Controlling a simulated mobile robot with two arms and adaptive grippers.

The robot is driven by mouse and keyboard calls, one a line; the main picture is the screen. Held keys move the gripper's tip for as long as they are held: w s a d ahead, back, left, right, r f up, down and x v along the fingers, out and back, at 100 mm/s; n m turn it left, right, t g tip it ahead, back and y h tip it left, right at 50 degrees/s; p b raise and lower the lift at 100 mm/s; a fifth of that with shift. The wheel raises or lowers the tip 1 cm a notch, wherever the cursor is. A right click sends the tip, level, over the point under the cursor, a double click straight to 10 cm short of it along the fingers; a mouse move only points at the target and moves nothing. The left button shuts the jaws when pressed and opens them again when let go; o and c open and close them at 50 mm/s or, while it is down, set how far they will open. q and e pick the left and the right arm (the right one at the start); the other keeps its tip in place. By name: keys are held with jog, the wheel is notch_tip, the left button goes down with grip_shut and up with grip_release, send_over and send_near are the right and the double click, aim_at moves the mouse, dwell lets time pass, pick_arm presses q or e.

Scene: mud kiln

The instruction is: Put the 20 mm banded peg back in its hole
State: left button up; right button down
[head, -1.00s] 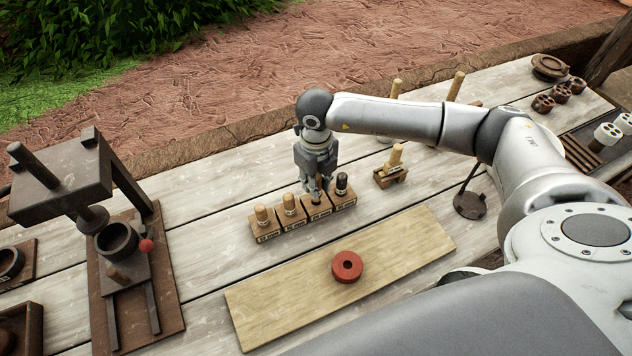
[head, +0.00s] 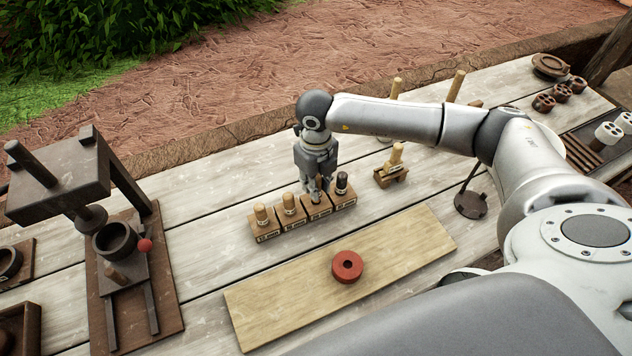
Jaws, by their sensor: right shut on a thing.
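A row of small wooden blocks with pegs stands mid-table. The leftmost peg (head: 261,214) and the second peg (head: 289,203) are light wood. The rightmost peg (head: 342,183) is dark. My right gripper (head: 317,188) points down over the third block (head: 317,209) and is shut on the peg there. The fingers hide most of that peg, so I cannot tell its bands or how deep it sits. Another light peg (head: 396,156) stands in a small wooden stand (head: 391,176) to the right. My left gripper is out of view.
A pale board (head: 300,292) with a red ring (head: 347,267) lies in front of the blocks. A dark press (head: 118,255) stands at left. A dark round-based stand (head: 470,204) is at right. Bare planks lie left of the blocks.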

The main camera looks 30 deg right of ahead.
jog(key=shift+f+b, duration=1.35)
jog(key=shift+f, duration=0.15)
dwell(1.0)
jog(key=c, duration=1.2)
grip_release()
jog(key=shift+c, duration=0.2)
jog(key=shift+r, duration=0.2)
notch_tip(320, 180, up, 12)
jog(key=shift+f, duration=0.2)
